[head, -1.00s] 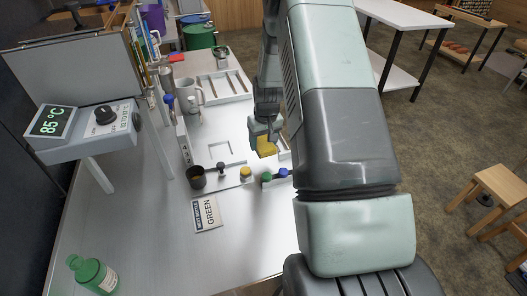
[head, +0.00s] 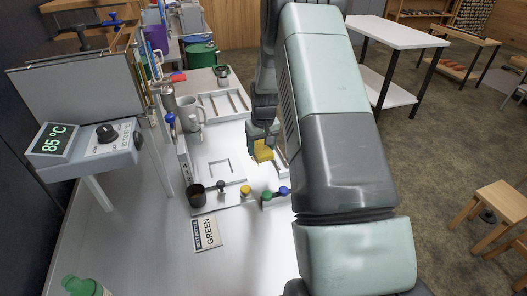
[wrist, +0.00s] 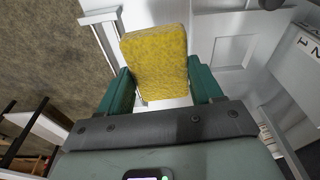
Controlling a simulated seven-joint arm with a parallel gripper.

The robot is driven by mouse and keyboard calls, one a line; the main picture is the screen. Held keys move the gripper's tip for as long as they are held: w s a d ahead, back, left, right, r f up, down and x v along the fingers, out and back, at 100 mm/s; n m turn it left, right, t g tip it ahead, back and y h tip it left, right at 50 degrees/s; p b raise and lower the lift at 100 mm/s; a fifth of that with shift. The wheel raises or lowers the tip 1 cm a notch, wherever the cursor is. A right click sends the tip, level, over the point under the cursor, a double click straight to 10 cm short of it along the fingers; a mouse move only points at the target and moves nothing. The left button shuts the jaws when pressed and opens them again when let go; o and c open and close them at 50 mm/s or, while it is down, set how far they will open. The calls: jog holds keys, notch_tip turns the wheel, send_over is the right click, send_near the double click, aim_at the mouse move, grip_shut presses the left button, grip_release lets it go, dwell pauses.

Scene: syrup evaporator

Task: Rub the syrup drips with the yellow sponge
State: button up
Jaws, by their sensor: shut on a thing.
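My gripper (head: 262,144) is shut on the yellow sponge (head: 263,153) and holds it above the white tabletop. In the wrist view the sponge (wrist: 155,62) sits between the two green fingers of my gripper (wrist: 160,85). I cannot make out any syrup drips in these views; the sponge and arm hide part of the table.
A dark cup (head: 197,195) and several coloured-topped items, one with a yellow cap (head: 246,191), stand near the hand. A card reading GREEN (head: 206,233) lies in front. A metal mug (head: 192,117) and a slotted tray (head: 223,103) are behind. The heater box (head: 85,149) shows 85 °C.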

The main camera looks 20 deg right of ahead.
aim_at(259, 170)
jog(key=w+f, duration=0.1)
jog(key=w, duration=1.1)
jog(key=shift+f, duration=0.4)
jog(key=shift+s+f, duration=0.1)
jog(key=shift+f, duration=3.75)
jog(key=shift+s+f, duration=0.1)
jog(key=shift+s, duration=0.35)
jog(key=shift+c, duration=0.5)
jog(key=shift+s, duration=4.55)
jog(key=shift+w, duration=5.1)
notch_tip(259, 170, up, 8)
